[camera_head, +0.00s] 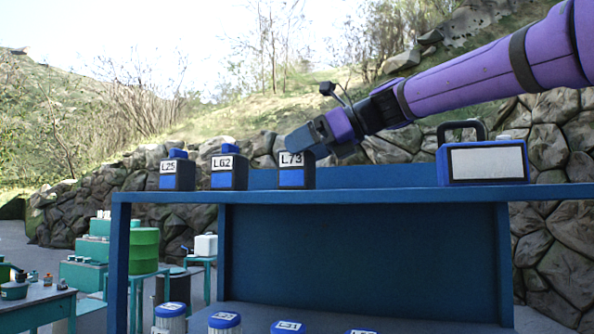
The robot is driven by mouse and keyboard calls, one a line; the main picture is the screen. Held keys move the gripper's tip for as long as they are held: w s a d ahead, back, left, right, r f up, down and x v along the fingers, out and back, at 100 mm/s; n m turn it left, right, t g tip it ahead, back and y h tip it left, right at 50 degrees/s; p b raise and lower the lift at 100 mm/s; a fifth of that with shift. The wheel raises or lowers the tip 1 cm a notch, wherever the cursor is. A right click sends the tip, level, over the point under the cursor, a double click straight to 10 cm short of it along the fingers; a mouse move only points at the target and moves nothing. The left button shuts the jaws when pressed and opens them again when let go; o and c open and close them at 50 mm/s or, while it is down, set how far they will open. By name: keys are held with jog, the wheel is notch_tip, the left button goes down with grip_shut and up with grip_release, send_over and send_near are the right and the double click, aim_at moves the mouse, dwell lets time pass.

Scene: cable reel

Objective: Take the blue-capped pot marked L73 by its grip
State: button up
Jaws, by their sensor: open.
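The pot marked L73 (292,179) stands upright on the top of a blue shelf unit, the rightmost of 3 similar dark pots with blue fronts and white labels. My gripper (303,143) is at the end of the purple arm that comes in from the upper right. It is open and overlaps the top of the L73 pot in the head view. It hides the pot's cap and grip, so I cannot tell whether the fingers are around the grip or only in front of or above it.
Pots marked L62 (227,180) and L25 (174,180) stand to the left. A blue case with a white panel and black handle (487,163) stands at the right of the shelf top (400,195). Several blue-lidded jars, including L31 (288,327), are below.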

jog(key=shift+x, duration=1)
jog(key=c, duration=1.1)
jog(key=shift+r, duration=0.1)
